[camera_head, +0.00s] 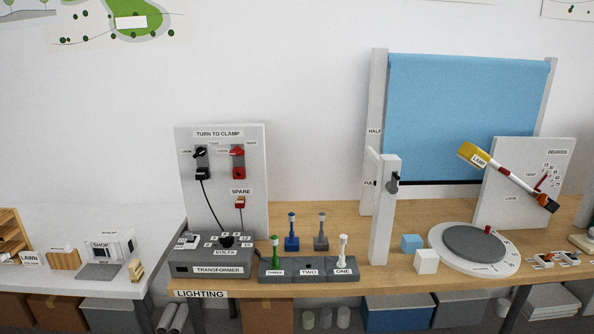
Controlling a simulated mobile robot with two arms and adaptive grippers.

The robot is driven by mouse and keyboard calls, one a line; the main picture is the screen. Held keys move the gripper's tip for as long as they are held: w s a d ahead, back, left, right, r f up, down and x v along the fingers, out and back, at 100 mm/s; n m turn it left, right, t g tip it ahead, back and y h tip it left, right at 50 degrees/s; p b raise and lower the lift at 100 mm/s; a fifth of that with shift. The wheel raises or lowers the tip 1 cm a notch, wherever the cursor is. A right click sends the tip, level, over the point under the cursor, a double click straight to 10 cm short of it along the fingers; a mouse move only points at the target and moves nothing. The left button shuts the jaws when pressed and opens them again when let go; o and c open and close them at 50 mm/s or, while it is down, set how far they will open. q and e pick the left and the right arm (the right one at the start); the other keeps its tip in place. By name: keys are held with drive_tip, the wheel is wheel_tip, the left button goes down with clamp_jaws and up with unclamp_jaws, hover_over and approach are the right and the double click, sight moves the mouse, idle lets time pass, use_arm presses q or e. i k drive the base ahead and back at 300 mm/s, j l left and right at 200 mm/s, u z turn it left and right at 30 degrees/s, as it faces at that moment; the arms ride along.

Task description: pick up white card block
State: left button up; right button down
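A small white block (427,261), which I take for the white card block, sits upright on the wooden table near its front edge. A small blue block (411,243) stands just behind it to the left. The round white turntable (478,259) with a grey disc is close on its right. A tall white post (384,222) stands to its left. Neither of my grippers is in view.
A yellow lamp (473,155) on an arm overhangs the turntable. A blue screen (465,115) stands behind. Small levers sit at the right front.

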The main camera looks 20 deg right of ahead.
sight(426, 261)
drive_tip(key=z, duration=1.35)
drive_tip(key=i+j, duration=0.5)
drive_tip(key=u, duration=0.05)
